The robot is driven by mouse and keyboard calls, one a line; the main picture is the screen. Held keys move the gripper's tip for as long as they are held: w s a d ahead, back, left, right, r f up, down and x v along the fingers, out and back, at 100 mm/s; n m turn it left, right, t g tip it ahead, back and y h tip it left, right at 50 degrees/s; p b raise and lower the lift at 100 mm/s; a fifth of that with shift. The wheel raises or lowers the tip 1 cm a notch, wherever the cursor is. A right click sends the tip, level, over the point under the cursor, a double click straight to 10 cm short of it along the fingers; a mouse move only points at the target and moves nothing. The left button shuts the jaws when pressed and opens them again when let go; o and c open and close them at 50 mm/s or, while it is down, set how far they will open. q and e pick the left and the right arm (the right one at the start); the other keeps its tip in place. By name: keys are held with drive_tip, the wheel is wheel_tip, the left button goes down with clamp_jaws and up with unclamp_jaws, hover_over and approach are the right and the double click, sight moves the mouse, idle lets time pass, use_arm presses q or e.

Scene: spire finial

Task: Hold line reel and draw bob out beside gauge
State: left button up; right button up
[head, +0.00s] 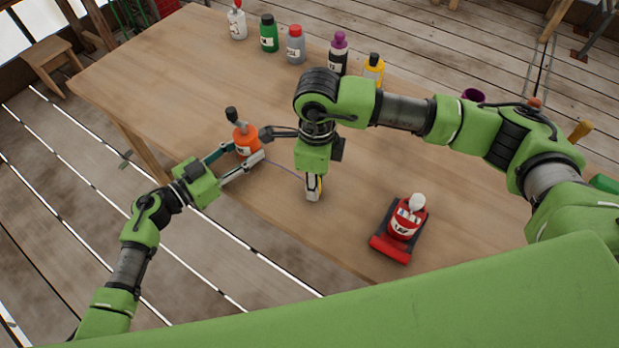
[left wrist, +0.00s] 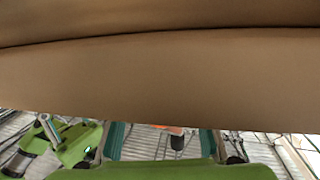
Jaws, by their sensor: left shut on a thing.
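The orange line reel (head: 246,139), with a dark knob on top and a label, is between the fingers of my left gripper (head: 242,163), at the table's near left edge. My left gripper is shut on it. In the left wrist view a bit of orange (left wrist: 168,129) shows between the fingers, mostly hidden. A thin dark line (head: 283,168) runs from the reel to my right gripper (head: 313,190). That gripper points down over the table with a small yellow patch beside its fingers. Whether it grips the bob cannot be told. I cannot clearly identify the gauge.
A red labelled container (head: 404,226) with a white top stands on a dark and red base at the right. Several bottles, including a green one (head: 269,33) and a yellow one (head: 373,70), line the far edge. The wooden table (head: 170,75) is bare at left.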

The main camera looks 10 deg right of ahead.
sight(351, 211)
drive_tip(key=shift+s+d, duration=1.75)
drive_tip(key=shift+d, duration=0.2)
drive_tip(key=shift+s+d, duration=1.7)
drive_tip(key=shift+d, duration=0.25)
drive_tip(key=shift+w+a, duration=0.1)
drive_tip(key=shift+w+a+f, duration=0.15)
drive_tip(key=shift+w+a, duration=0.05)
drive_tip(key=shift+a, duration=0.05)
drive_tip(key=shift+w+a, duration=0.1)
drive_tip(key=shift+f, duration=0.4)
drive_tip(key=o, duration=1)
drive_tip(key=shift+r, duration=0.15)
